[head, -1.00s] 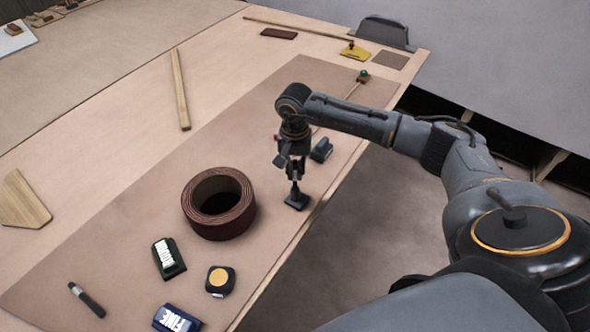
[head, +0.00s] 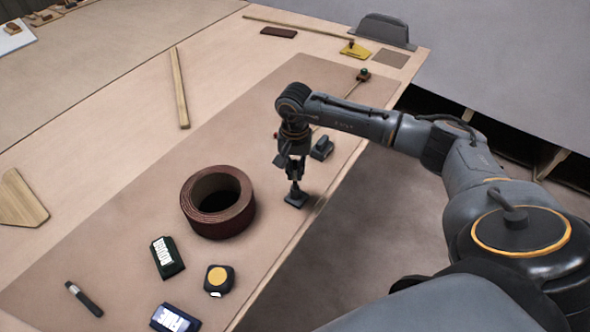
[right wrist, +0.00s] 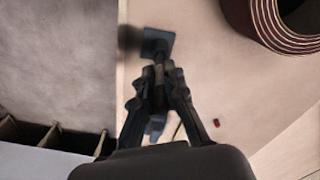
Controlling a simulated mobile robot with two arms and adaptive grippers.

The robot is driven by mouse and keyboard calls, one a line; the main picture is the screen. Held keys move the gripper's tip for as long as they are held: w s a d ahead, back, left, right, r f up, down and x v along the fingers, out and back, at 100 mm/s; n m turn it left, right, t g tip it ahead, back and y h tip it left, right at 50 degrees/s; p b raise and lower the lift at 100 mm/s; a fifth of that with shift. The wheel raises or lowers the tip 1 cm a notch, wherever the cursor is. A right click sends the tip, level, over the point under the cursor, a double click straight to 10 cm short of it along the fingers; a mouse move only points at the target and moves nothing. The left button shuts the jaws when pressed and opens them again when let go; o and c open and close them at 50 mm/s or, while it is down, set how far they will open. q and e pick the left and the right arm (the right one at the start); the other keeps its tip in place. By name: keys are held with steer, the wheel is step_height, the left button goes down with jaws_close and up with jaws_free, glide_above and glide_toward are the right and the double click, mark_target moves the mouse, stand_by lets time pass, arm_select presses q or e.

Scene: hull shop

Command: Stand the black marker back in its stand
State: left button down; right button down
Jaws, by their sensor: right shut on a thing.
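The stand is a small dark square base (head: 296,200) on the brown mat near the table's front edge; it also shows in the right wrist view (right wrist: 160,41). My right gripper (head: 295,178) points down right above it. In the right wrist view its fingers (right wrist: 158,92) are shut on the black marker (right wrist: 158,72), a thin dark upright shaft whose far end meets the middle of the stand. The fingers hide part of the marker. I cannot tell whether it is fully seated. My left gripper is not in view.
A dark red coil (head: 218,203) stands left of my gripper. A dark block (head: 322,148) sits close behind it. A labelled dark block (head: 167,257), a blue block (head: 175,318), a yellow-topped tape measure (head: 219,280) and a dark pen-like tool (head: 84,298) lie nearer.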

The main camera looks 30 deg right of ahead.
steer(key=shift+f+b, duration=0.25)
steer(key=shift+b, duration=0.15)
stand_by(0.3)
steer(key=c, duration=1.3)
jaws_free()
steer(key=shift+r, duration=0.1)
step_height(320, 180, up, 12)
steer(key=shift+a+f, duration=0.1)
